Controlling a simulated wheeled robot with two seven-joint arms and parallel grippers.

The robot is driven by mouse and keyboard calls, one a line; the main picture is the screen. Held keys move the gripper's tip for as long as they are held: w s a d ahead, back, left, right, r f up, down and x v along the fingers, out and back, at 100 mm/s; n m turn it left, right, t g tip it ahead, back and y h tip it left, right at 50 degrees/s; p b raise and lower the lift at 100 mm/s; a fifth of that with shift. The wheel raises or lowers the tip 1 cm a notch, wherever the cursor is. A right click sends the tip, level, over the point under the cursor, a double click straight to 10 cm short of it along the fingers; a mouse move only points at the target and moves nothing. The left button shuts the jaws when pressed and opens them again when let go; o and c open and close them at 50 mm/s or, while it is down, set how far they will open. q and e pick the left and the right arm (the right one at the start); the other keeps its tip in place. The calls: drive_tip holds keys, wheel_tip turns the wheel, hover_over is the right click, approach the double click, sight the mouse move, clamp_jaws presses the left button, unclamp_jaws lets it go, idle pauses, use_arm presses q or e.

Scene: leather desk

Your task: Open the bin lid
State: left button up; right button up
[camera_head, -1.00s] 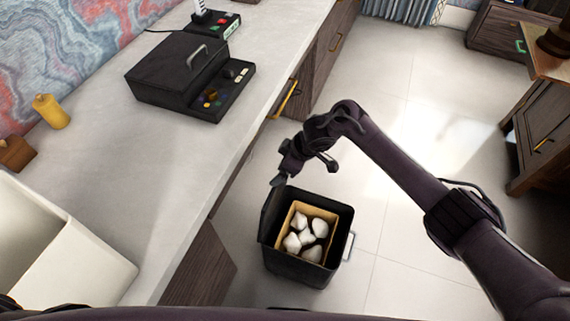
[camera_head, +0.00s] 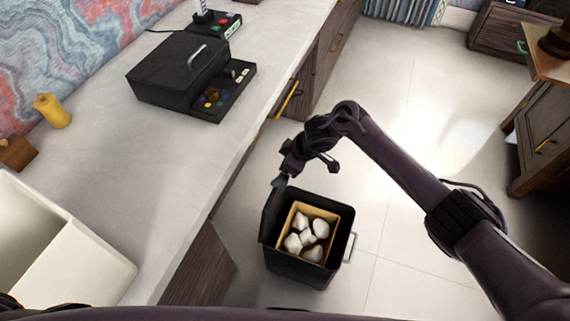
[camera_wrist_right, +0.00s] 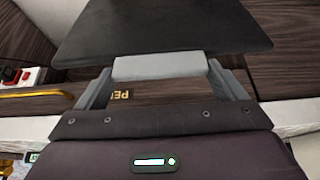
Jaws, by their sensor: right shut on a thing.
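The black bin (camera_head: 300,270) stands on the floor beside the desk, with a tan inner box of several white crumpled lumps inside. Its dark lid (camera_head: 270,214) stands raised on the bin's left side, so the opening is uncovered. In the right wrist view the lid (camera_wrist_right: 165,25) is a broad dark panel just beyond the fingers. My right gripper (camera_head: 279,182) is at the lid's top edge and is shut on the lid; the wrist view shows its grey fingertips (camera_wrist_right: 160,67) against the panel. The exact contact is small and partly hidden. My left gripper is not in view.
Wooden drawers (camera_head: 300,85) lie close to the bin's left. The tiled floor (camera_head: 400,130) is open to the right.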

drive_tip(key=o, duration=1.1)
drive_tip(key=shift+w+r, duration=0.1)
drive_tip(key=v, duration=0.7)
drive_tip(key=shift+r+p, duration=0.4)
